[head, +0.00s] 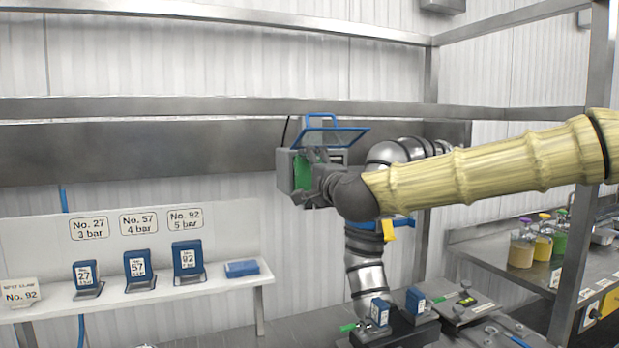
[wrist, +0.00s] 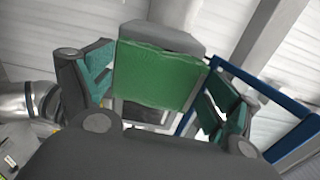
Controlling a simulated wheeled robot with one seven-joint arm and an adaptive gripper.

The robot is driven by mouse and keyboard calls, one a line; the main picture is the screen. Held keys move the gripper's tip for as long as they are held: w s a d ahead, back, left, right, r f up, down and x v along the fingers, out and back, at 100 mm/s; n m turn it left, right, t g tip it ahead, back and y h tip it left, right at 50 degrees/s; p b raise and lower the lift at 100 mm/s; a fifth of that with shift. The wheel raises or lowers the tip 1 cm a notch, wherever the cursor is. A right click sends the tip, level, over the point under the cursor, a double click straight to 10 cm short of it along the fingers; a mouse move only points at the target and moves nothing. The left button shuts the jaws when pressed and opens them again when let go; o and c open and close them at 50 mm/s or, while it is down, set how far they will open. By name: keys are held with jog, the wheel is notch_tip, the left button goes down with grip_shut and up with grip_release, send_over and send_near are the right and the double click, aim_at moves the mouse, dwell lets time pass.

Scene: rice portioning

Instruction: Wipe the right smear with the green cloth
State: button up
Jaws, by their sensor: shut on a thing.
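The green cloth (head: 303,171) is held at the end of my arm in the head view. In the wrist view the green cloth (wrist: 160,76) spans the middle as a flat, upright sheet. My gripper (wrist: 155,92) is shut on it, with one finger at each side. In the head view my gripper (head: 312,168) is partly hidden by my own wrist. A grey block stands directly behind the cloth in the wrist view; I cannot tell whether they touch. I cannot make out a smear in either view.
A blue frame (head: 335,133) is close to my gripper. A silver jointed arm (head: 367,275) stands behind. A white shelf (head: 135,296) holds blue numbered blocks (head: 187,258) and a flat blue piece (head: 241,268). Jars (head: 522,250) stand on a right-hand bench. A metal rail (head: 200,108) crosses behind.

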jog(key=shift+x, duration=1)
jog(key=shift+d, duration=0.1)
dwell(0.3)
jog(key=shift+w+d+b, duration=0.2)
jog(key=shift+w+d, duration=0.1)
jog(key=shift+d, duration=0.6)
jog(key=shift+w+d+b, duration=0.15)
jog(key=shift+w+d, duration=0.2)
jog(key=shift+d, duration=0.55)
jog(key=shift+w, duration=0.1)
jog(key=shift+a, duration=0.1)
jog(key=shift+s+a+b, duration=0.2)
jog(key=shift+s+a, duration=0.15)
jog(key=shift+a, duration=0.55)
jog(key=shift+s+a+b, duration=0.2)
jog(key=shift+s+a, duration=0.15)
jog(key=shift+a, duration=0.55)
jog(key=shift+s, duration=0.1)
